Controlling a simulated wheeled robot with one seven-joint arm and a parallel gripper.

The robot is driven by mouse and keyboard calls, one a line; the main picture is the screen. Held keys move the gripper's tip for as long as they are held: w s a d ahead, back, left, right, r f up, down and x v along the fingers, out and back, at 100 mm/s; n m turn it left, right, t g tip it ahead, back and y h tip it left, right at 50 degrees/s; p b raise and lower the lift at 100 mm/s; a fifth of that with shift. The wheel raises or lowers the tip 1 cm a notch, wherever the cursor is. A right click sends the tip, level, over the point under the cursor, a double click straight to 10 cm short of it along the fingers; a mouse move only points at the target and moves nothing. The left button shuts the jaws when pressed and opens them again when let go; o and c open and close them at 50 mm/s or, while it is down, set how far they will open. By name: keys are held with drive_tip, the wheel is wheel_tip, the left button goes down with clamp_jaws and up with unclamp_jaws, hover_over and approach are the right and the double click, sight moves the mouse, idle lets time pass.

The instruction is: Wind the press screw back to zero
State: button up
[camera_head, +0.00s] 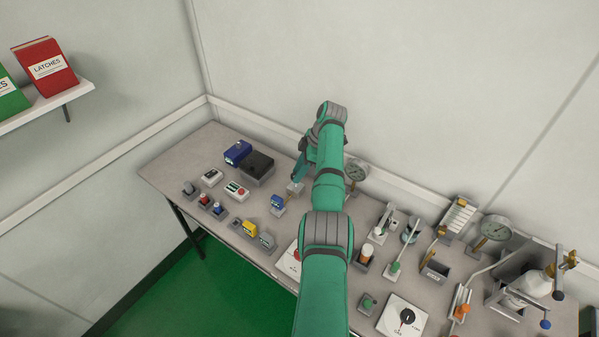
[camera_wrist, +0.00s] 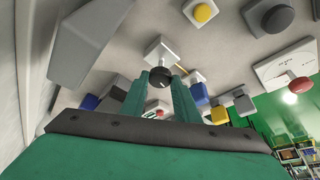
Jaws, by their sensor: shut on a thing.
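My gripper (camera_wrist: 160,86) is shut on a dark round knob (camera_wrist: 159,77) with a pale mark on its face, in the wrist view. The knob stands out from a small pale block (camera_wrist: 160,50); I take it for the press screw, but cannot be sure. In the head view my gripper (camera_head: 299,176) is low over the back of the bench, beside a pale block (camera_head: 294,188). The knob is hidden there by my gripper. The mark is too small to read as a setting.
The bench (camera_head: 160,170) is crowded. A round gauge (camera_head: 356,170) stands right of my gripper, and a blue tester (camera_head: 238,152) and black box (camera_head: 257,165) stand left. Levers and another gauge (camera_head: 496,228) fill the right side. A wall is close behind.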

drive_tip(key=shift+s+a+f+n+g, duration=0.15)
drive_tip(key=shift+n+g, duration=0.1)
drive_tip(key=shift+n, duration=0.3)
drive_tip(key=shift+w+f+n+g, duration=0.1)
drive_tip(key=shift+n+g, duration=0.15)
drive_tip(key=shift+n, duration=0.3)
idle(0.3)
drive_tip(key=o, duration=1)
drive_tip(key=shift+o, duration=0.2)
drive_tip(key=shift+r, duration=0.1)
drive_tip(key=shift+d+r, duration=0.2)
drive_tip(key=shift+r, duration=0.3)
drive_tip(key=v, duration=0.6)
drive_tip(key=shift+r, duration=0.25)
drive_tip(key=shift+d, duration=0.15)
